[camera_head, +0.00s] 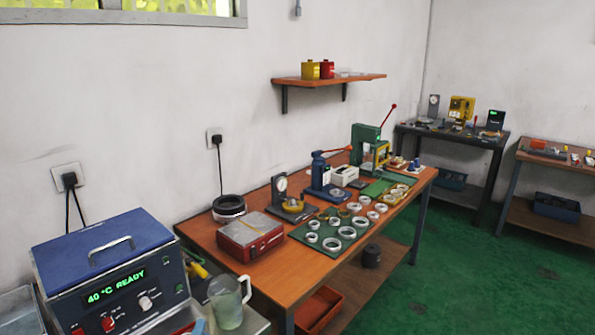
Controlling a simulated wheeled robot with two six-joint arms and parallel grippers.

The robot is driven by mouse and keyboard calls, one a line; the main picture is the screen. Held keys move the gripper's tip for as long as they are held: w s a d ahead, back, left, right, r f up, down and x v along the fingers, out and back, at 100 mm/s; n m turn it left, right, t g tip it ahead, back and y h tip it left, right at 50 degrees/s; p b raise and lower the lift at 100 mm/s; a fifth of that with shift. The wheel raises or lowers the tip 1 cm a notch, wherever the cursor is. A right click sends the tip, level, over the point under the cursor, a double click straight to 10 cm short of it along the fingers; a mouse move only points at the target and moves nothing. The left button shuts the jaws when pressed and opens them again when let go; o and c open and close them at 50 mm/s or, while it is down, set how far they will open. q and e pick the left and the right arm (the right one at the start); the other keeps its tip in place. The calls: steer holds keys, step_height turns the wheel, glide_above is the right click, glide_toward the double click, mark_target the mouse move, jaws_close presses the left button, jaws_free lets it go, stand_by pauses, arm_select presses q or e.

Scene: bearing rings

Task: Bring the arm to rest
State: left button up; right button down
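No arm and neither of my grippers shows in the head view. The wooden workbench (267,268) runs from the lower middle toward the back right. Several silver bearing rings (347,232) and some brass-coloured ones lie on a green mat (318,250) on the bench. A dial gauge stand (292,208) stands left of the mat, with a yellowish part on its base. A blue press (318,173) and a green press (364,140) with a red-knobbed lever stand farther back.
A blue heater box (105,255) reading "40 °C READY" stands at the lower left, with a clear jug (228,302) beside it. A red-and-grey box (250,235) sits on the bench's near end. Two more tables stand at the back right. Green floor (450,265) is open at right.

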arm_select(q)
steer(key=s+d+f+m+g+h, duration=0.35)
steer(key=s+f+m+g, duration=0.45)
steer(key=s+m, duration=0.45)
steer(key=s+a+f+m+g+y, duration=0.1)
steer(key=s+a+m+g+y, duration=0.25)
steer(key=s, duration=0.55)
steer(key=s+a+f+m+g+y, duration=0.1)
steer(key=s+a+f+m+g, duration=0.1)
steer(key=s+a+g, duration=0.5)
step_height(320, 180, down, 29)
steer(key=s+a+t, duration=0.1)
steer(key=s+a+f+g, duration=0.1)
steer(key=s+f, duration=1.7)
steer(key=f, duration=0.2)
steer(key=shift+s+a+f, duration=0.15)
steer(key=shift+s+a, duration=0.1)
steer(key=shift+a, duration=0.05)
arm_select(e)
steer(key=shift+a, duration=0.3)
